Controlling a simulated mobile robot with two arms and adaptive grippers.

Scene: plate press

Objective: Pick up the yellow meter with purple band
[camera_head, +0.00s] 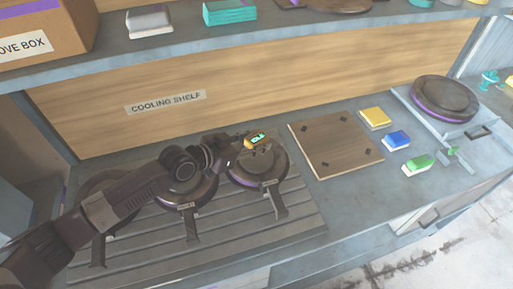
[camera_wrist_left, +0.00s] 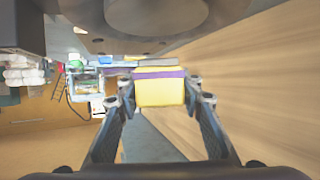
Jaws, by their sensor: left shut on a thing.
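The yellow meter with a purple band (camera_wrist_left: 160,92) sits between the fingers of my left gripper (camera_wrist_left: 160,86) in the left wrist view. The fingers are shut on its two sides. In the head view the yellow meter (camera_head: 256,139) shows a small greenish screen, held by my left gripper (camera_head: 249,146) over the rightmost round plate (camera_head: 262,172) on the slatted rack. From this angle I cannot tell how far it is above that plate. My right gripper is in neither view.
More round plates with handles, such as the middle one (camera_head: 186,196), stand on the rack (camera_head: 240,236) under my left arm. A wooden board (camera_head: 335,145), a yellow block (camera_head: 375,117), a blue block (camera_head: 397,140) and a green block (camera_head: 417,164) lie to the right. A shelf (camera_head: 290,30) overhangs the back.

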